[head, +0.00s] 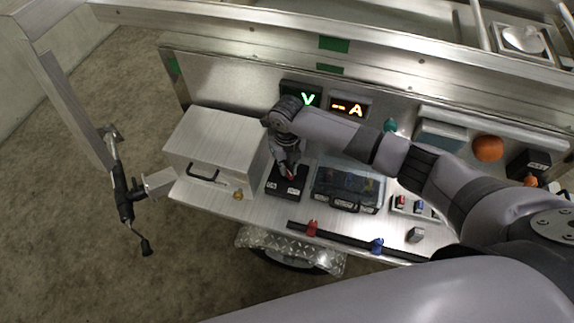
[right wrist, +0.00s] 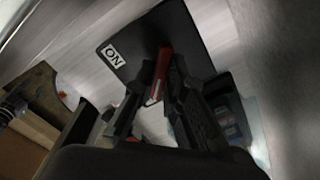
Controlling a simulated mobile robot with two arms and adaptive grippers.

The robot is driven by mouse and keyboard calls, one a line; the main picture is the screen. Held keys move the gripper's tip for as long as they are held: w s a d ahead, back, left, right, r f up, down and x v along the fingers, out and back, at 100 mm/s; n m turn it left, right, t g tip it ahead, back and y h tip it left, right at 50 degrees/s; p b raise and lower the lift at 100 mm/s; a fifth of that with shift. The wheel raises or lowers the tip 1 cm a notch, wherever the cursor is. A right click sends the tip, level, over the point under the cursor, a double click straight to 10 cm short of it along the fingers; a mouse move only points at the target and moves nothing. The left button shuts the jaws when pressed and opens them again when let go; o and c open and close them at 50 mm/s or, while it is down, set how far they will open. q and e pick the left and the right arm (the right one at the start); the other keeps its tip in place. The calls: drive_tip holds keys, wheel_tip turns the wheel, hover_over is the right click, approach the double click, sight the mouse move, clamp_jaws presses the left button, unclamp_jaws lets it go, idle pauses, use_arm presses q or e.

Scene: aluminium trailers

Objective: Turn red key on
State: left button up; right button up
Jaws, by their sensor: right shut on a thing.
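The red key (head: 291,177) sits on a black switch plate (head: 283,193) on the metal shelf. In the right wrist view the key (right wrist: 161,66) stands out from the dark plate (right wrist: 172,32), and a white ON label (right wrist: 113,54) lies to its left. My right gripper (head: 289,170) reaches down over the plate from above. Its fingers (right wrist: 160,88) are shut on the red key, one on each side. The key's lower end and its slot are partly hidden by the fingers. My left gripper is not in view.
A metal box with a black handle (head: 205,142) stands left of the plate. A clear-lidded case (head: 347,190) stands close to its right. A green V display (head: 307,98) and an orange A display (head: 348,107) are on the back panel. A black rail (head: 340,238) runs along the front.

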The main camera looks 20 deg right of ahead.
drive_tip(key=shift+m, duration=0.3)
clamp_jaws()
drive_tip(key=shift+r+p, duration=0.1)
drive_tip(key=shift+p, duration=0.25)
drive_tip(key=m+p, duration=0.1)
drive_tip(key=m, duration=0.2)
drive_tip(key=shift+p, duration=0.35)
drive_tip(key=m+p, duration=0.1)
drive_tip(key=m, duration=0.3)
drive_tip(key=shift+p, duration=0.35)
drive_tip(key=m+p, duration=0.1)
drive_tip(key=m, duration=0.2)
drive_tip(key=shift+m, duration=0.3)
drive_tip(key=m+p, duration=0.2)
drive_tip(key=m, duration=0.2)
drive_tip(key=shift+m+p, duration=0.5)
drive_tip(key=shift+m, duration=0.8)
drive_tip(key=shift+w, duration=0.1)
